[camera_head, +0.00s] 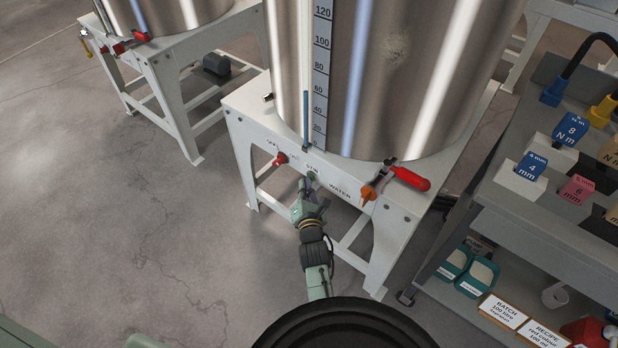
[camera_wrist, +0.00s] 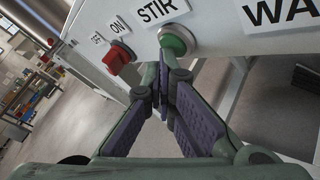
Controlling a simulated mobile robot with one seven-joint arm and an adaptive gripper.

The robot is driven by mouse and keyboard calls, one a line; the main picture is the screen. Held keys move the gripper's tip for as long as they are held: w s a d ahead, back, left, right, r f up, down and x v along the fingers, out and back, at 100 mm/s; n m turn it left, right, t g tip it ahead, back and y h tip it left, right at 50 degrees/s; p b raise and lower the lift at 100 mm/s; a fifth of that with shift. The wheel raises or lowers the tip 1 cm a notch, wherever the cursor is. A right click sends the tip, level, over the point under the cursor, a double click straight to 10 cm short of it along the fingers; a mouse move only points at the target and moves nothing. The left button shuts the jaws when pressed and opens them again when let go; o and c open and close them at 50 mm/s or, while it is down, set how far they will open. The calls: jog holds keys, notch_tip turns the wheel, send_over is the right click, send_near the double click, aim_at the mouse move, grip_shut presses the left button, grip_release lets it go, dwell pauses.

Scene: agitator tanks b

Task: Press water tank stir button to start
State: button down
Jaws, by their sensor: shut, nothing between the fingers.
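The water tank (camera_head: 400,75) is a large steel cylinder on a white stand labelled WATER (camera_head: 340,189). Under its STIR label is a round green button in a pale ring, clear in the wrist view (camera_wrist: 174,41). In the head view it is small and partly hidden behind my gripper. My gripper (camera_wrist: 163,70) is shut and empty, its purple-padded fingertips just below and in front of the green button. I cannot tell whether they touch it. In the head view my gripper (camera_head: 305,190) reaches the stand's front panel. A red rotary switch (camera_wrist: 118,57) marked OFF/ON sits left of the button.
An orange fitting (camera_head: 369,194) and a red valve handle (camera_head: 410,179) stick out right of the button. Another tank on a white stand (camera_head: 175,65) is at upper left. A grey shelf cart (camera_head: 535,225) with labelled blocks stands at right. The floor at left is clear.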

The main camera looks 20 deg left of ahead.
jog(key=shift+s, duration=0.1)
jog(key=shift+s+a, duration=0.25)
jog(key=shift+s, duration=0.45)
